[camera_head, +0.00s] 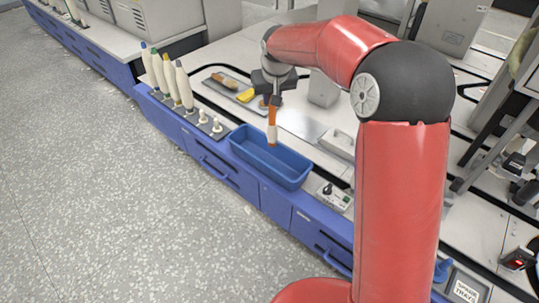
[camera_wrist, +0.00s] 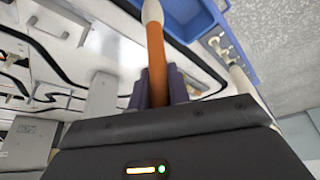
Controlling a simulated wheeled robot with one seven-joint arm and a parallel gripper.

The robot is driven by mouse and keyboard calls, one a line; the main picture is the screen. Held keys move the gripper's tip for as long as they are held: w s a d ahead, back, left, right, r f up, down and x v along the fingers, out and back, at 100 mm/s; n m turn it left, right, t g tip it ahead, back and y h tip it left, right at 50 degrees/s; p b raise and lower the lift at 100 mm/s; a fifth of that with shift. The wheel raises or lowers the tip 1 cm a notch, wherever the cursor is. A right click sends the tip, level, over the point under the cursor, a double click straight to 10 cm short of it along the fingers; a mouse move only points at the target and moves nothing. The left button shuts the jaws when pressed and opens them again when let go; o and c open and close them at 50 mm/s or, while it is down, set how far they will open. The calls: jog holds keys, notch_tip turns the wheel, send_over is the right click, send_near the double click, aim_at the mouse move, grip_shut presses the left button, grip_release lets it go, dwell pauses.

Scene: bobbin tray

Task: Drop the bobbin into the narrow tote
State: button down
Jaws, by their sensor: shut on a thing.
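The bobbin (camera_head: 271,134) has an orange shaft with a pale tip and hangs nearly upright, tip down, from my gripper (camera_head: 274,98). In the wrist view, my gripper (camera_wrist: 158,88) is shut on the orange part of the bobbin (camera_wrist: 156,50), and the pale end points away from it. The narrow tote (camera_head: 297,178) is a blue open tray on the front edge of the bench. In the head view the bobbin's tip overlaps the tote's back rim; I cannot tell its exact height. The blue tote (camera_wrist: 195,14) also shows in part in the wrist view. Its visible inside looks empty.
Several pale bobbins (camera_head: 183,86) stand upright on pegs left of the tote. A grey tray (camera_head: 222,88) with several items lies behind them. A small control box (camera_head: 333,197) sits right of the tote, and a pale bin (camera_head: 338,143) is behind it.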

aim_at(272, 113)
notch_tip(272, 113, down, 6)
jog(key=b, duration=0.4)
jog(key=shift+s+r, duration=0.1)
jog(key=shift+r, duration=0.05)
jog(key=c, duration=1.2)
grip_release()
jog(key=shift+c, duration=0.2)
jog(key=shift+p+v, duration=0.65)
jog(key=shift+v, duration=3.3)
jog(key=shift+s, duration=0.1)
